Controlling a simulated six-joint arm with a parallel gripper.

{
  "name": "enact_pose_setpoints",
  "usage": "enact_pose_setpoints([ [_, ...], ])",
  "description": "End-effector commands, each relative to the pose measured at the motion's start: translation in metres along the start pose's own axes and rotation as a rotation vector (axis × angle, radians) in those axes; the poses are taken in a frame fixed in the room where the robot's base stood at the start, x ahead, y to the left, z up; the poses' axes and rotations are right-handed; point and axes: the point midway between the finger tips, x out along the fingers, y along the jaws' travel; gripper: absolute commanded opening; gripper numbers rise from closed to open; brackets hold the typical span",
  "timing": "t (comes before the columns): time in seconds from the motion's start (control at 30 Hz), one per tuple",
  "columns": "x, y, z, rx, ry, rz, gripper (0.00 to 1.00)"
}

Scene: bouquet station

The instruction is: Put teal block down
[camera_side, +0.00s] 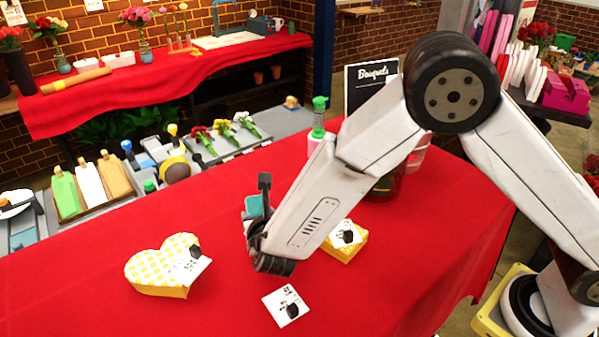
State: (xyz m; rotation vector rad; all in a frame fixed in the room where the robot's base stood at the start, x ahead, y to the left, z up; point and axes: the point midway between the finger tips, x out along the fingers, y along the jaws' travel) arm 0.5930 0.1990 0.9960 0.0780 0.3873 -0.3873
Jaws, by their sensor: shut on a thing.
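The teal block (253,207) shows in the side view, partly hidden behind my gripper's dark finger and wrist. My gripper (258,212) is shut on the teal block, over the middle of the red-covered table (215,245). The block looks a little above the cloth, but I cannot tell the exact height. The far finger and the block's lower part are hidden.
A yellow heart-shaped box (155,272) with a card lies left of my gripper. A yellow box (343,250) with a card lies to the right. A white card (285,305) lies in front. A green-topped bottle (319,118) stands behind my arm.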

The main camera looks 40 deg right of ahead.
Motion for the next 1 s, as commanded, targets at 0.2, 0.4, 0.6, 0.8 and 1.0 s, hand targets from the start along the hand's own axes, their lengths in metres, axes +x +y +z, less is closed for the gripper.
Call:
enact_pose_setpoints([
  [0.2, 0.008, 0.003, -0.007, -0.002, 0.001, -0.002, 0.06],
  [0.4, 0.015, 0.003, -0.026, -0.004, 0.001, -0.001, 0.06],
  [0.6, 0.018, 0.003, -0.033, 0.000, -0.001, -0.001, 0.06],
  [0.8, 0.018, 0.003, -0.033, 0.000, 0.000, 0.000, 0.06],
  [1.0, 0.019, 0.003, -0.035, 0.000, 0.000, 0.000, 0.67],
])
